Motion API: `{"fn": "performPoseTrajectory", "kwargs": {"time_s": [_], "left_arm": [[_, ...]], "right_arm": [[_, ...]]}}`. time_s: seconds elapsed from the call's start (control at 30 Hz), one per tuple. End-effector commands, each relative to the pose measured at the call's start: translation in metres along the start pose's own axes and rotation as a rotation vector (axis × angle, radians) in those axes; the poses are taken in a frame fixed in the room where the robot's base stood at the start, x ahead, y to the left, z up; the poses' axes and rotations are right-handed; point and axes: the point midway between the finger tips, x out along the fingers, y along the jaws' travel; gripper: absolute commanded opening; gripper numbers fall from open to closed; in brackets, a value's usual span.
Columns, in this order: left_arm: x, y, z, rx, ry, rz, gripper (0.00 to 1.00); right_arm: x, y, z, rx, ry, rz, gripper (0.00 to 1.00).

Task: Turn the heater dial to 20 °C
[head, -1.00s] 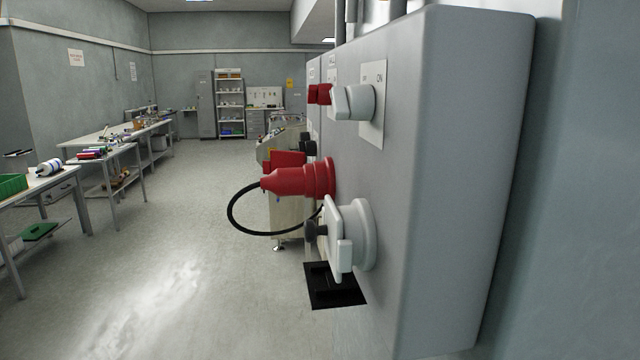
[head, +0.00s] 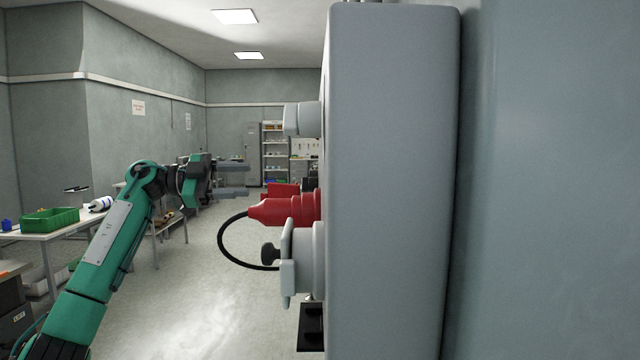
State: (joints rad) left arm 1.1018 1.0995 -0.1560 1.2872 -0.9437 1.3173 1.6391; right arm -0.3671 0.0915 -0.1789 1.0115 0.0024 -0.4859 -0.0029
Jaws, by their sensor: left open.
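My left gripper (head: 246,179) comes in from the left on a green arm, with its two grey fingers pointing right, spread apart and empty. It is in front of the face of a grey wall cabinet (head: 390,180), which I see almost edge-on. No dial with a temperature scale can be made out. A red plug (head: 285,208) and a white socket with a flap (head: 302,260) stick out below. My right gripper is not in view.
A table with a green bin (head: 50,220) stands at the left. Shelving (head: 275,150) stands far back. The floor between is free.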

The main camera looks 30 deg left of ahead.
Motion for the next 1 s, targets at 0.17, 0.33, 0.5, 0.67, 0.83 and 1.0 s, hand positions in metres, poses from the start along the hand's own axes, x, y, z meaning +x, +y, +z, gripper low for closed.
{"fn": "performPoseTrajectory", "kwargs": {"time_s": [0.17, 0.33, 0.5, 0.67, 0.83, 1.0], "left_arm": [[0.011, -0.001, -0.004, 0.001, -0.003, 0.006, 0.51], [0.044, -0.001, -0.004, 0.0, 0.0, 0.007, 0.51], [0.081, -0.001, -0.005, 0.002, 0.001, 0.006, 0.51], [0.11, -0.001, -0.005, 0.001, 0.0, 0.005, 0.51], [0.129, 0.0, -0.004, 0.001, -0.001, 0.004, 0.51], [0.136, 0.0, -0.003, 0.002, -0.003, 0.003, 0.51]], "right_arm": [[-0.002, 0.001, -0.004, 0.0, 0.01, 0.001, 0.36], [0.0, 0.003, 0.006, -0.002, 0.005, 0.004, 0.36], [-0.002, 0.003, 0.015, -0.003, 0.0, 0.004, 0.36], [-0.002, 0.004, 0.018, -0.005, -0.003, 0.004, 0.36], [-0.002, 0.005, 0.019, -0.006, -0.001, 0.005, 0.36], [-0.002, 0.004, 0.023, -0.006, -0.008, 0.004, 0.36]]}}
